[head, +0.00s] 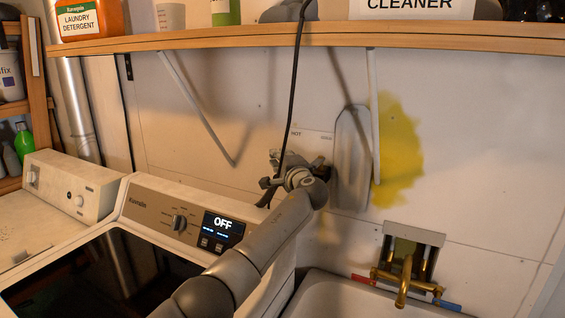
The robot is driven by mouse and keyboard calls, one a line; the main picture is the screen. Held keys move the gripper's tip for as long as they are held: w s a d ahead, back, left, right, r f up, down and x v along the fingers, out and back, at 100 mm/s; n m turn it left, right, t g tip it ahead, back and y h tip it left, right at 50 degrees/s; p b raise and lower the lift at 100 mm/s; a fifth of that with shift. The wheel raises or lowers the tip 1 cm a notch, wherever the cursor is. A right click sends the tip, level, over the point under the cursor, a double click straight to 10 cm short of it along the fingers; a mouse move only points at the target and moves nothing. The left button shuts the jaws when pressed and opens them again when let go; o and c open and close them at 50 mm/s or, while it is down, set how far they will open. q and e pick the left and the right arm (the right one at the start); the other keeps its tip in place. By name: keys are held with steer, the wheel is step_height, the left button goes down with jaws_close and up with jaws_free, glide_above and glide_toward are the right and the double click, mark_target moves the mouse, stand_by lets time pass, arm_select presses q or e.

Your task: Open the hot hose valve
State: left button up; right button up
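A label reading HOT (297,133) is on the wall above the washing machine. My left gripper (272,172) is raised against the wall area just below this label. The gripper and wrist cover the place under the label, so I cannot make out the hot hose valve or its handle clearly. Dark finger parts show at the gripper's left side. I cannot tell whether they are open or shut, or whether they touch the valve. My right gripper is out of view.
A black cable (292,90) hangs from the shelf (300,41) down to the gripper. A grey oblong panel (352,155) is close on the right. The washer's control panel (150,208) lies below left. A sink (335,297) with a brass faucet (403,282) is lower right.

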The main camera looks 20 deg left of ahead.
arm_select(q)
steer(key=shift+s, duration=0.1)
steer(key=v, duration=1.1)
steer(key=shift+s+d, duration=0.25)
steer(key=shift+d, duration=0.1)
steer(key=w+a+r+m+t+h+p, duration=0.3)
steer(key=a+r+m+t+h+p, duration=0.1)
steer(key=r+t+h+p, duration=0.15)
steer(key=s+a+f+m+g+h+p, duration=0.3)
steer(key=a+f+m+h+p, duration=0.25)
steer(key=h, duration=0.25)
steer(key=shift+n, duration=0.35)
steer(key=shift+w+d, duration=0.2)
steer(key=shift+w, duration=1.55)
steer(key=shift+w+d, duration=0.15)
steer(key=shift+w, duration=1.55)
steer(key=shift+w+d, duration=0.2)
steer(key=shift+w, duration=1.55)
